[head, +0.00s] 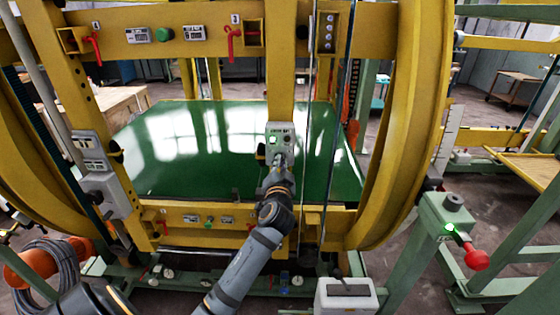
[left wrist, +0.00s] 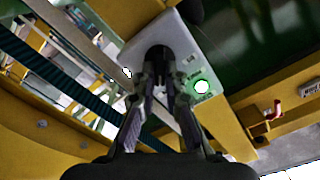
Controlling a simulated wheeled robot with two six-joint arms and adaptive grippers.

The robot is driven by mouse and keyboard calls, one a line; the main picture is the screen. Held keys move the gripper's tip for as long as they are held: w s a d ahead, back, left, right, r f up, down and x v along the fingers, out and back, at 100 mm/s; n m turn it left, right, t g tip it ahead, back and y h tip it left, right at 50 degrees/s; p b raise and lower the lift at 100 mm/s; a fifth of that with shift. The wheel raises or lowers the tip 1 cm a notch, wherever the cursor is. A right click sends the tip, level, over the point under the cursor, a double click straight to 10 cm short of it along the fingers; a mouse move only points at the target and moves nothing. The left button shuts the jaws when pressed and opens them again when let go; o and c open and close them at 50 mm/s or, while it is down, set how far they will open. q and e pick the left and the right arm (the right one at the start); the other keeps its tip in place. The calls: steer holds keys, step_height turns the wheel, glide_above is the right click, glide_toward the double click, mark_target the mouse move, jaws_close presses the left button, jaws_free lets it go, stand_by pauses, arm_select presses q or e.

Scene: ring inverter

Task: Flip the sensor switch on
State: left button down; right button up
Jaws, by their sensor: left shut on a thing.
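The sensor switch box (head: 288,129) is a pale grey box on the yellow centre post, with a lit green light on its face. It also shows in the left wrist view (left wrist: 186,45), its green light glowing to the right of the fingers. My left gripper (head: 279,165) reaches it from below. In the left wrist view my left gripper (left wrist: 160,78) has its two fingers around the dark switch knob (left wrist: 158,53) on the box. The fingers hide much of the knob, and its exact position is hard to tell. My right gripper is not in view.
Yellow frame beams and a large curved yellow ring (head: 409,130) surround the box. A green panel (head: 190,145) lies behind it. A green stand with a red-knobbed lever (head: 476,259) is at the right. A grey box (head: 88,150) is mounted on the left post.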

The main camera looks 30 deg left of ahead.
arm_select(q)
steer(key=shift+m, duration=0.5)
steer(key=c, duration=1.4)
jaws_free()
steer(key=v, duration=0.7)
steer(key=shift+s+d, duration=0.15)
steer(key=shift+f, duration=0.1)
